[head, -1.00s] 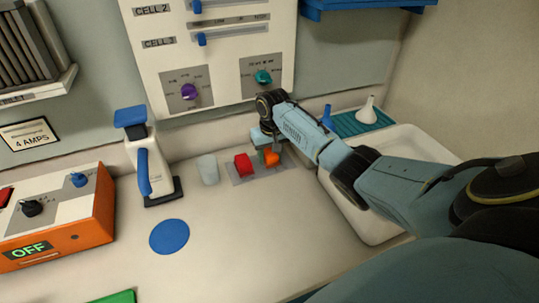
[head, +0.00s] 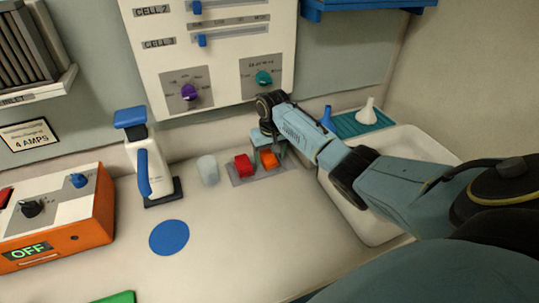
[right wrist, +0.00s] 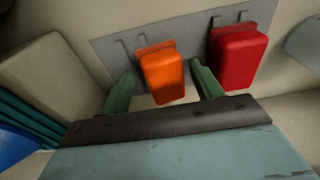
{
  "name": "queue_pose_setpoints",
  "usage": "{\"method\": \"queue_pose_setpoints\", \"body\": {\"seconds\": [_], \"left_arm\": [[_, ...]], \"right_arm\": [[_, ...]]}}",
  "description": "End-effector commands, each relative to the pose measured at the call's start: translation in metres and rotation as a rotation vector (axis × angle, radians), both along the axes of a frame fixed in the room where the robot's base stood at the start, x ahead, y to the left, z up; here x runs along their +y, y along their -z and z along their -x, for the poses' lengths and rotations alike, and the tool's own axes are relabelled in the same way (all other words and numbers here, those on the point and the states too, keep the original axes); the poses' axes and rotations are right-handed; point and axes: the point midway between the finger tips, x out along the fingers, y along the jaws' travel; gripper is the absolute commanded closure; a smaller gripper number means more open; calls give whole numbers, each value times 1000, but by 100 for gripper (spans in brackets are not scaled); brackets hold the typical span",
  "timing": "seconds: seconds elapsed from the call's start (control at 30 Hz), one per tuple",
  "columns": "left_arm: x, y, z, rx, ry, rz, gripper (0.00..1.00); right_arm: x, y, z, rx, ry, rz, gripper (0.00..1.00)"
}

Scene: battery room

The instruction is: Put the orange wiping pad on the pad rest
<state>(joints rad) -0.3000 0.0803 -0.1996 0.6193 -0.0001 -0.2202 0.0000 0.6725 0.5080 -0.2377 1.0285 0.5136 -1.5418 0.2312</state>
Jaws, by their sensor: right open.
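Exact contact between pad and plate is partly hidden. My left gripper is not in view.
A red pad (head: 243,166) sits close left of the orange one on the same plate. A white basin (head: 370,225) lies right, under my arm. Bench in front is clear around a blue disc (head: 169,237).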

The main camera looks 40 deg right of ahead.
Motion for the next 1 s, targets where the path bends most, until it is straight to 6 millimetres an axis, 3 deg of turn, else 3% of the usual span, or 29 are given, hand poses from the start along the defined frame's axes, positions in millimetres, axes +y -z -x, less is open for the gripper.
{"method": "queue_pose_setpoints", "body": {"seconds": [0.53,0.7,1.0], "left_arm": [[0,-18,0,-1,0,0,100],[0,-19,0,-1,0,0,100],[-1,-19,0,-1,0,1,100]], "right_arm": [[4,-102,11,-4,1,0,35],[4,-117,13,-2,0,0,35],[5,-119,13,-1,0,-1,35]]}}
